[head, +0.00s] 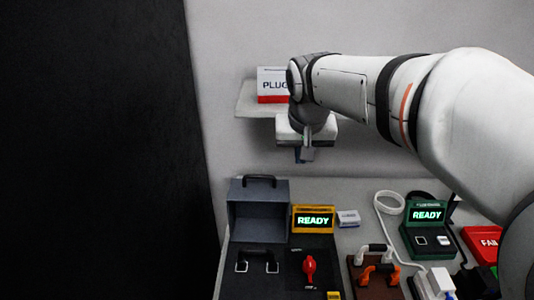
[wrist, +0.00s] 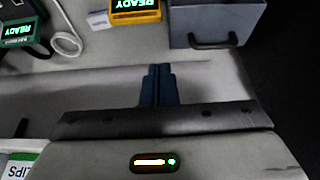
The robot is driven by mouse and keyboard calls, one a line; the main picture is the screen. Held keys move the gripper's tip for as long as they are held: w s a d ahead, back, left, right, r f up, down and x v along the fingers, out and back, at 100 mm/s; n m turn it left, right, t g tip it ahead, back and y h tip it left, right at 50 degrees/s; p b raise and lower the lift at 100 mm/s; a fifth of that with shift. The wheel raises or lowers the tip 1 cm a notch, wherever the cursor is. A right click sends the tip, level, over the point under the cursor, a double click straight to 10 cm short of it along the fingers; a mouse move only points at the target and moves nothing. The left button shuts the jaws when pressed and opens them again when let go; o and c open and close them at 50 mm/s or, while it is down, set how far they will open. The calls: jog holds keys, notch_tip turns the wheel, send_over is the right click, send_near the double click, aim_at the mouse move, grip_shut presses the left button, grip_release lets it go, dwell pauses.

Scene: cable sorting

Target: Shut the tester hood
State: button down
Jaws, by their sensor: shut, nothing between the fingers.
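The tester hood (head: 258,217) is a grey-blue box-shaped cover with a black handle (head: 258,179) on top. It stands raised at the back of the tester, with its hollow side facing front. The black tester bed (head: 257,264) with two light clips lies uncovered in front of it. In the wrist view the hood (wrist: 228,14) is at the upper right, its handle (wrist: 213,43) toward my gripper. My gripper (head: 305,155) is shut and empty, above and behind the hood, apart from it.
A yellow READY display (head: 313,219) and a red knob (head: 309,268) are right of the hood. A green READY unit (head: 427,225), a white cable (head: 385,210) and a red FAIL bin (head: 482,241) are further right.

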jog(key=b, duration=0.2)
send_over(269, 184)
jog(key=shift+t, duration=0.3)
notch_tip(269, 184, down, 9)
jog(key=shift+w+f+p, duration=0.1)
jog(key=shift+w+p, duration=0.05)
jog(key=shift+p, duration=0.9)
jog(key=shift+f, duration=0.15)
jog(key=shift+s, duration=0.2)
